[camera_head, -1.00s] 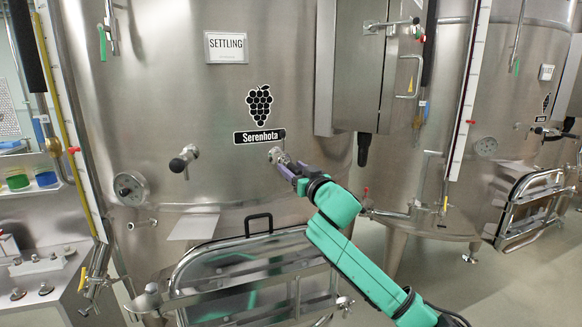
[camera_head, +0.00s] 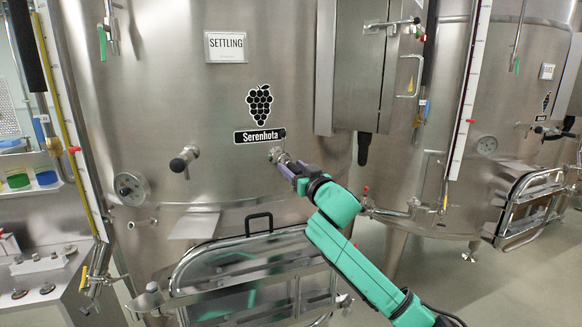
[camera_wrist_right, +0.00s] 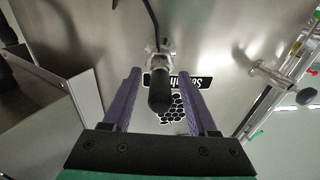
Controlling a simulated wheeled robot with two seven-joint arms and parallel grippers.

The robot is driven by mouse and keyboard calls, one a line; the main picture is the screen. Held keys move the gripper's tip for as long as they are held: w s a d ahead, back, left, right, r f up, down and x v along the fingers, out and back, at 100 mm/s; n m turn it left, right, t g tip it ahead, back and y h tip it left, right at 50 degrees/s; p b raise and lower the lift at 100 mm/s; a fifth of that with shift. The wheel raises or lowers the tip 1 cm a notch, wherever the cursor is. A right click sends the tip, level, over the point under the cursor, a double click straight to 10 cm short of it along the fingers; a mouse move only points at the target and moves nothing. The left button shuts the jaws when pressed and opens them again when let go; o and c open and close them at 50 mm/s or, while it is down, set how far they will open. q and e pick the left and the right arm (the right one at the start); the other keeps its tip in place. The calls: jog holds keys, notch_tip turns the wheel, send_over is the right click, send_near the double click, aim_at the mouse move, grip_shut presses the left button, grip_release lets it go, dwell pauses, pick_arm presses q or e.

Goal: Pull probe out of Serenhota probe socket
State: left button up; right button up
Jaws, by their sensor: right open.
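The Serenhota vat (camera_head: 225,120) is a large steel tank with a grape logo and a name label (camera_head: 260,135). Its probe socket (camera_head: 276,154) is a small metal fitting just below the label, and it also shows in the right wrist view (camera_wrist_right: 158,52). The probe (camera_wrist_right: 160,96), with a black cylindrical body, sticks out of this fitting. In the head view my gripper hides most of it. My right gripper (camera_head: 288,168) is at the socket. In the wrist view its purple fingers (camera_wrist_right: 161,78) are open, one on each side of the probe, with gaps visible. My left gripper is not in view.
A black-ended fitting (camera_head: 184,161) and a round gauge (camera_head: 130,188) are left of the socket. A steel control box (camera_head: 368,70) juts out at the upper right. A barred hatch (camera_head: 250,270) lies below. A thin black cable (camera_wrist_right: 152,22) runs near the socket.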

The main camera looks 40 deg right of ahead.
grip_shut()
dwell(0.4)
dwell(0.9)
jog(key=shift+s+a+f, duration=0.1)
jog(key=shift+s, duration=0.25)
jog(key=b+v, duration=0.2)
jog(key=v, duration=0.3)
jog(key=shift+s, duration=0.15)
dwell(0.6)
jog(key=shift+b+v, duration=0.55)
jog(key=shift+v, duration=1.35)
